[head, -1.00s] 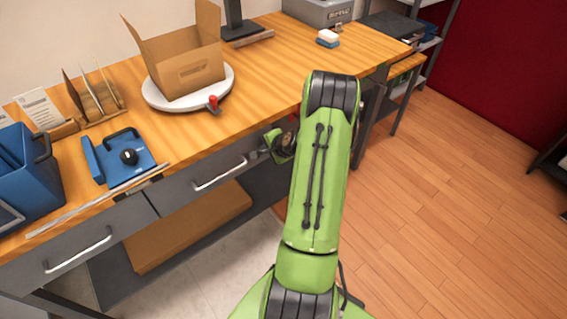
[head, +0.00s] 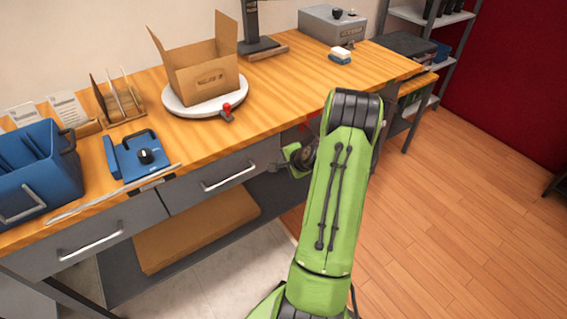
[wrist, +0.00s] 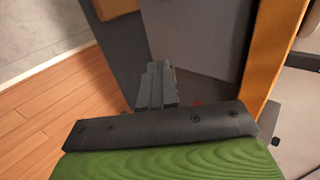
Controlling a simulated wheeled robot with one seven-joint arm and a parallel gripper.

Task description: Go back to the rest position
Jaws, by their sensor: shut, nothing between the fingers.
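My green arm with black joints reaches up through the right middle of the head view. My gripper (head: 274,168) shows only partly there, left of the upper arm and in front of the grey drawer fronts below the table edge. The rest of the wrist is hidden behind the arm. In the wrist view my gripper (wrist: 155,68) is shut, with its dark fingers together and nothing between them. Grey panels of the bench fill the space beyond the fingers.
The wooden workbench (head: 285,95) carries an open cardboard box (head: 207,80) on a white turntable (head: 190,108), a blue fixture (head: 130,162), a blue bin (head: 40,185) and a grey machine (head: 330,25). Free wooden floor (head: 460,210) lies to the right.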

